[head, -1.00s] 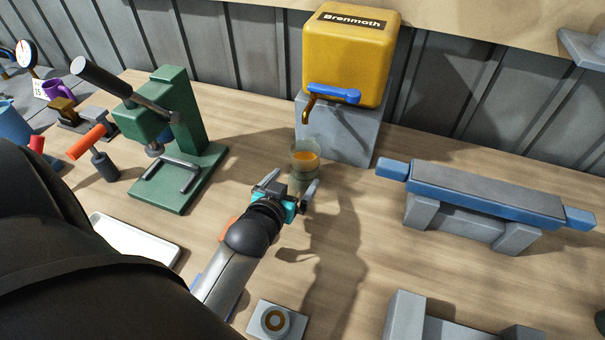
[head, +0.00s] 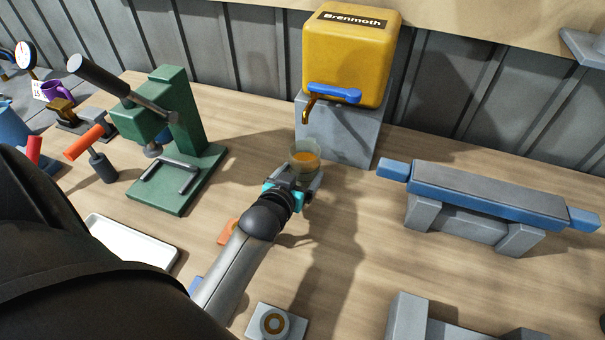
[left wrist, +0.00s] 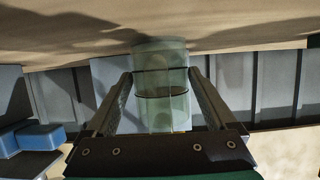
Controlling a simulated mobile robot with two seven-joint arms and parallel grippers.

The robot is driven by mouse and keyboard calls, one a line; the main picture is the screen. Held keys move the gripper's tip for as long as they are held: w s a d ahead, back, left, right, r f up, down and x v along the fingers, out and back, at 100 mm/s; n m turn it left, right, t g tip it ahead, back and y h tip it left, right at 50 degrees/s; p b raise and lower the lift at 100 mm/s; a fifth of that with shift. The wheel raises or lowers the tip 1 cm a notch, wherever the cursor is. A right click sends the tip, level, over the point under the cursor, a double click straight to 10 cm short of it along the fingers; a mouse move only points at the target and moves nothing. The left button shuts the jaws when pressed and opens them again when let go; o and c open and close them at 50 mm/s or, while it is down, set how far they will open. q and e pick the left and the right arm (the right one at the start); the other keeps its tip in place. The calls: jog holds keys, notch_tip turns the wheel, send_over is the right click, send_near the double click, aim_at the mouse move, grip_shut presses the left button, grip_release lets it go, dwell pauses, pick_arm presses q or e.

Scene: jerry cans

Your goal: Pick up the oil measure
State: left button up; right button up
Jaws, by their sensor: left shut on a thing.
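The oil measure (head: 305,155) is a clear, greenish cup with amber oil in it, below and in front of the spout of the yellow tank. My left gripper (head: 297,178) is shut on it from the near side. In the left wrist view the measure (left wrist: 161,85) stands between the two fingers (left wrist: 160,100), with dark ring marks around its wall. Its lower part is hidden by the gripper in the head view. My right gripper is not in view.
The yellow Brenmoth tank (head: 345,60), with a blue tap handle (head: 334,93), stands on a grey block (head: 345,130) just behind. A green press (head: 180,150) is to the left. A blue-grey bench fixture (head: 485,195) is to the right. A white tray (head: 130,243) lies at the near left.

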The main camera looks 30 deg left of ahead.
pick_arm(q)
jog(key=c, duration=0.7)
jog(key=shift+r, duration=0.1)
jog(key=shift+c, duration=0.3)
jog(key=shift+r, duration=0.1)
